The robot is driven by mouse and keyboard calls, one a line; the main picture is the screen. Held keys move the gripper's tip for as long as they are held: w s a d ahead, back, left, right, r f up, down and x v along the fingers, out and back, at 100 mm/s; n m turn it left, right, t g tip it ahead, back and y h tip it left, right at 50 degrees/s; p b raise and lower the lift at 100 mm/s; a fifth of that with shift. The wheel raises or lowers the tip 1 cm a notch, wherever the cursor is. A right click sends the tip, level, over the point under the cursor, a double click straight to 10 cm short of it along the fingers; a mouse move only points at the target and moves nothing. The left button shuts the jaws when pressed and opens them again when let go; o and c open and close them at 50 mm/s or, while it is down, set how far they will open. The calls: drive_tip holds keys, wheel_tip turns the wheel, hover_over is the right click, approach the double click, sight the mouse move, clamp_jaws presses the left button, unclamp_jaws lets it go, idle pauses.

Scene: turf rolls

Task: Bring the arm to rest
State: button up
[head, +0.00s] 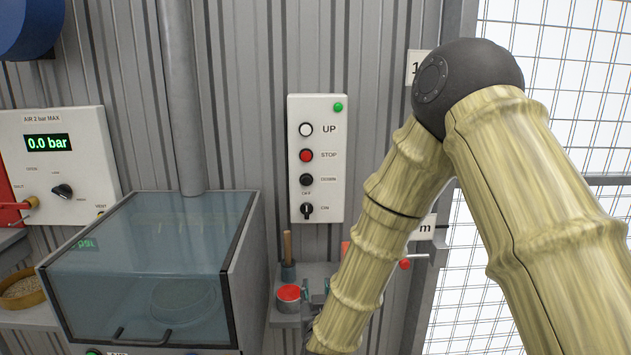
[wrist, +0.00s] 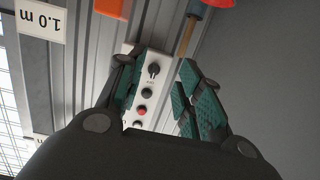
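My arm (head: 400,190) is bent, with its dark elbow joint high at the right and its forearm running down to the lower middle of the head view. My gripper (wrist: 160,82) shows in the wrist view with its two teal-padded fingers apart and nothing held between them. In the head view the gripper is mostly hidden behind my forearm, near the small shelf. The control panel (head: 317,158), with UP, STOP and DOWN buttons and an OFF/ON switch, hangs on the wall; it shows upside down behind the fingers in the wrist view (wrist: 150,92).
A glass-lidded box (head: 150,260) stands left of the gripper. A small shelf (head: 285,318) bears a red-topped cup (head: 288,297) and a wooden-handled tool (head: 288,255). A gauge panel (head: 55,160) reads 0.0 bar. A mesh screen (head: 590,110) is at the right.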

drive_tip(key=s+d+f+g, duration=0.4)
drive_tip(key=s+d+f, duration=0.3)
drive_tip(key=f, duration=0.6)
drive_tip(key=s+d+f+g, duration=0.4)
drive_tip(key=s+f, duration=0.5)
drive_tip(key=f, duration=0.4)
drive_tip(key=s+d+f+g, duration=0.2)
drive_tip(key=s+d+f, duration=0.1)
drive_tip(key=s, duration=0.6)
drive_tip(key=s+d+f+g, duration=0.3)
drive_tip(key=s+d+f, duration=0.1)
drive_tip(key=s, duration=0.5)
drive_tip(key=s+d+f+m+g, duration=0.1)
drive_tip(key=s+d+f+g, duration=0.2)
drive_tip(key=s, duration=0.6)
wheel_tip(320, 180, down, 2)
drive_tip(key=shift+s+d+f+h, duration=0.1)
drive_tip(key=shift+s+d+h, duration=0.3)
drive_tip(key=shift+d, duration=0.25)
